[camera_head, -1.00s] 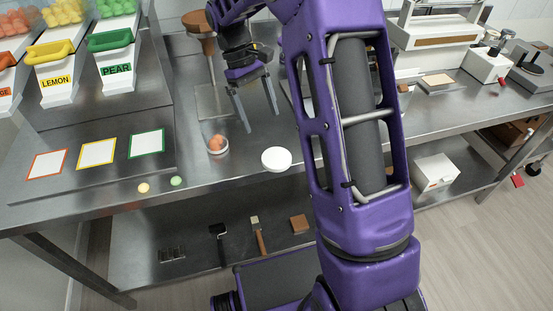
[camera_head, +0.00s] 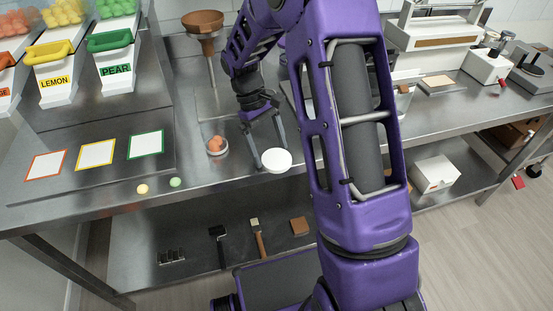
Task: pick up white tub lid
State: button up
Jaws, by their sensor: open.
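The white tub lid (camera_head: 277,161) is a round white disc near the front edge of the steel bench. My gripper (camera_head: 270,152) is open, with its two fingers pointing down at the lid. One finger is by the lid's left edge and the other is behind its right side, partly hidden. I cannot tell whether the fingers touch the lid.
A small clear tub (camera_head: 216,146) with orange gummies stands just left of my gripper. A yellow gummy (camera_head: 142,189) and a green gummy (camera_head: 176,182) lie near the bench edge. Framed cards (camera_head: 96,153) lie at left.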

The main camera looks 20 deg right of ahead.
aim_at(269, 153)
jog(key=c, duration=0.9)
jog(key=shift+r, duration=0.1)
notch_tip(269, 153, up, 10)
jog(key=shift+f+p, duration=0.1)
jog(key=shift+p, duration=0.25)
